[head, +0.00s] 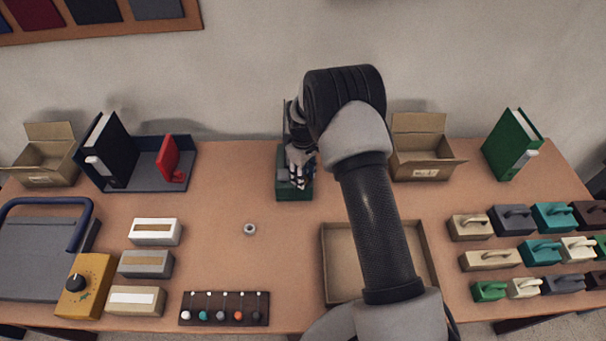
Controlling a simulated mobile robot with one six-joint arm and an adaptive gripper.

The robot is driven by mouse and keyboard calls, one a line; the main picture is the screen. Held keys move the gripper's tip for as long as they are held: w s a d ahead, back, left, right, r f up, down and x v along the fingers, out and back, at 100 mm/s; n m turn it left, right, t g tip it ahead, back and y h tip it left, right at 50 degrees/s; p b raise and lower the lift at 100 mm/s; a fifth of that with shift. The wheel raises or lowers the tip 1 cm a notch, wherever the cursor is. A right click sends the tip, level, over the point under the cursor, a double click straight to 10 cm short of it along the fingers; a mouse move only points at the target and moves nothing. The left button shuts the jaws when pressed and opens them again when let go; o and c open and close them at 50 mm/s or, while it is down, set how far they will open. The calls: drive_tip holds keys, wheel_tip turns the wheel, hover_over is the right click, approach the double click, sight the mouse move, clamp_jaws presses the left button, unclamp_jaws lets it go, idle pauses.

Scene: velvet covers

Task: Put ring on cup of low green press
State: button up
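A small grey ring (250,229) with a dark hole lies flat on the table, left of the middle. A green press (294,192) stands near the wall at the back middle, and its upper part is largely covered by my arm and gripper. My gripper (299,180) is over the press, apart from the ring. Its fingers are small and dark against the press, so I cannot tell whether they are open or touching it. The cup of the press cannot be made out.
An empty shallow tray (333,297) lies partly under my arm. Cardboard boxes (45,173) and binders line the back. Several handled blocks (490,290) fill the right side. A pegged strip (225,321) lies in front. The table around the ring is clear.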

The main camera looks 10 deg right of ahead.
drive_tip(key=shift+r, duration=0.1)
drive_tip(key=s+r+m+t+p, duration=0.1)
drive_tip(key=s+r+p, duration=0.15)
drive_tip(key=r, duration=1.05)
drive_tip(key=s+r+m+p, duration=0.1)
drive_tip(key=s+r, duration=0.2)
drive_tip(key=r, duration=1)
drive_tip(key=s+r+m+t, duration=0.1)
drive_tip(key=s+r+m, duration=0.1)
drive_tip(key=s+r, duration=0.8)
drive_tip(key=s+m+t, duration=0.2)
drive_tip(key=s+m, duration=0.1)
drive_tip(key=s, duration=1.7)
drive_tip(key=shift+s+r+m+t, duration=0.3)
drive_tip(key=shift+r+m, duration=0.1)
drive_tip(key=shift+r, duration=0.05)
